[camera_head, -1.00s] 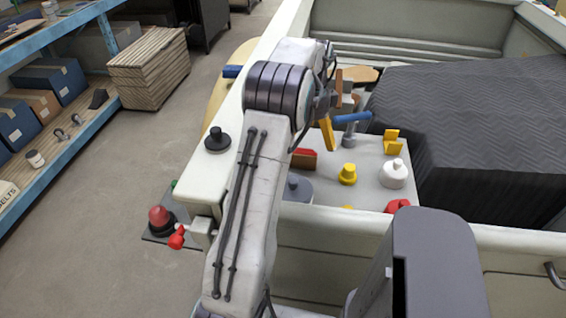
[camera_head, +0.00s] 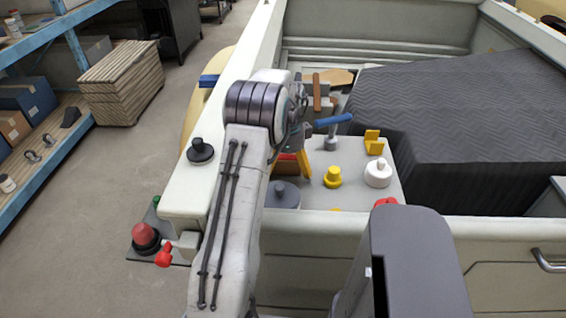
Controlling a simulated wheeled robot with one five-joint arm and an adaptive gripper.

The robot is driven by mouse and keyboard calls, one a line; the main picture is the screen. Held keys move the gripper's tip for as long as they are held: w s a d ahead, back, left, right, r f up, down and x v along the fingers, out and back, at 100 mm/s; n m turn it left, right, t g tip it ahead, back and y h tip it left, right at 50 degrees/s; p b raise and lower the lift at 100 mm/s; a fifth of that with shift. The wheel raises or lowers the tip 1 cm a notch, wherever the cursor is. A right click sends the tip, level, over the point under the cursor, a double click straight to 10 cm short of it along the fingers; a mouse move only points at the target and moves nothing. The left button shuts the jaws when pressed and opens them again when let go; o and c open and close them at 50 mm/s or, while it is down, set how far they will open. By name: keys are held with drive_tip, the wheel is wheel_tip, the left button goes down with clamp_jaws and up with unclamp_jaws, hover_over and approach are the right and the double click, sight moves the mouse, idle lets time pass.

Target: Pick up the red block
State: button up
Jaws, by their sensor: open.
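A red piece (camera_head: 288,157), which looks like the red block, shows only in part beside my arm, on the light grey surface in the white-walled bed. A brown face (camera_head: 286,169) lies just below the red; I cannot tell if it is the same object. My gripper (camera_head: 302,168) is open, with one yellow-orange finger pointing down just right of the red piece. The other finger is hidden by my arm. I cannot tell whether the visible finger touches the piece.
Around it stand a yellow knob (camera_head: 333,177), white knobbed piece (camera_head: 378,174), yellow bracket (camera_head: 374,142), blue-handled tool (camera_head: 332,121) and grey lidded piece (camera_head: 283,194). A dark quilted cover (camera_head: 460,110) fills the right. The white wall (camera_head: 183,193) runs along the left.

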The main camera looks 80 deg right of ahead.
sight(288, 159)
drive_tip(key=shift+f, duration=0.2)
drive_tip(key=shift+c, duration=0.2)
drive_tip(key=c, duration=1.3)
drive_tip(key=shift+r, duration=0.2)
wheel_tip(288, 159, up, 28)
drive_tip(key=p, duration=0.6)
drive_tip(key=shift+f, duration=0.15)
